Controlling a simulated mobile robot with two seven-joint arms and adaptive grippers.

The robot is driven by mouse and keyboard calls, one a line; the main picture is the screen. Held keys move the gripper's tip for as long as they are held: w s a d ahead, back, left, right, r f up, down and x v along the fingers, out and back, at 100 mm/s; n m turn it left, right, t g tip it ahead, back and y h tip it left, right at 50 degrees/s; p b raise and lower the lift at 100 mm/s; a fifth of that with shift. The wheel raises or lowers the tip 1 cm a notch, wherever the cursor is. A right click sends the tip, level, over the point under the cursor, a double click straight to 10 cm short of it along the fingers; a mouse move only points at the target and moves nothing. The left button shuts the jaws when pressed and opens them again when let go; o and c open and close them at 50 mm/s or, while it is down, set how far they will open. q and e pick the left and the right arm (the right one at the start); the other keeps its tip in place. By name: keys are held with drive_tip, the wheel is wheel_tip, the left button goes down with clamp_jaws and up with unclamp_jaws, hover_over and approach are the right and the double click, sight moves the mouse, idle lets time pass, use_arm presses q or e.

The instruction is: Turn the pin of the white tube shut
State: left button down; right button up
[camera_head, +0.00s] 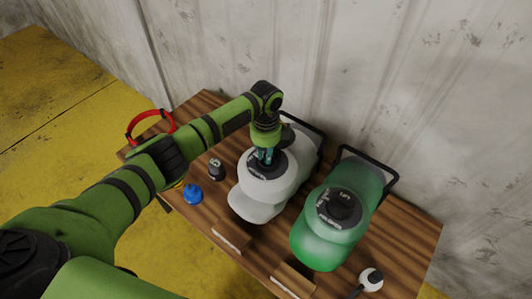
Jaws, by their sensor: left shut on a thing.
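The white tube (252,203) stands on the wooden table, with a round dark valve plate (272,171) on its top. My left gripper (267,155) reaches down onto the middle of this plate from above. It is shut on the pin at the plate's centre, and its fingers hide most of the pin. Which way the pin is turned cannot be seen. My left arm comes in from the lower left across the table. My right gripper does not show.
A green tube (316,248) with a dark valve plate (338,207) stands to the right. A blue cap (193,194), a small dark cap (216,169), a red ring (130,130) and a white-and-black object (371,279) are on the wooden table (413,232). A pale wall stands close behind.

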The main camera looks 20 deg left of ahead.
use_arm(q)
drive_tip(key=shift+m, duration=0.5)
drive_tip(key=c, duration=1.1)
unclamp_jaws()
drive_tip(key=shift+c, duration=0.2)
drive_tip(key=shift+r, duration=0.1)
wheel_tip(320, 180, up, 12)
